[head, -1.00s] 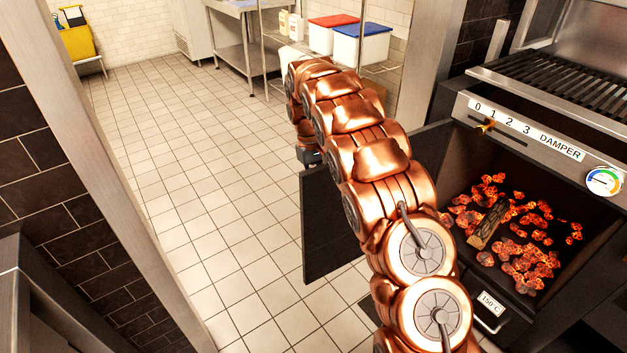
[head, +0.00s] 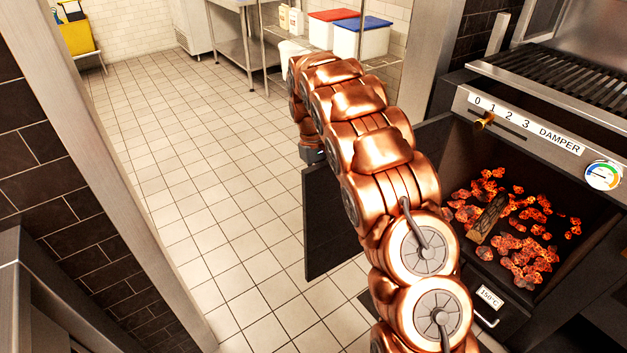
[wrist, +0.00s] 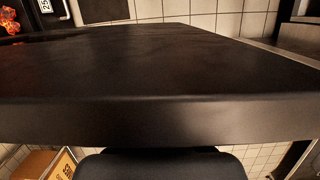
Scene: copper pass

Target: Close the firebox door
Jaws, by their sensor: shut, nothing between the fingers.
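The firebox door (head: 335,225) is a dark flat panel standing open, swung out to the left of the firebox (head: 540,190). My arm crosses in front of it and hides part of it. In the wrist view the door (wrist: 150,75) fills the middle, its edge close across the front of my gripper (wrist: 160,163). The gripper shows as a dark shape just below that edge. It is shut and holds nothing. Whether it touches the door I cannot tell. In the head view my arm hides most of the gripper.
Glowing coals and a log (head: 487,218) lie inside the firebox. Above the opening are a brass damper knob (head: 484,122) and a round gauge (head: 602,176). A grill grate (head: 580,85) lies on top. The tiled floor (head: 215,200) left of the door is clear.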

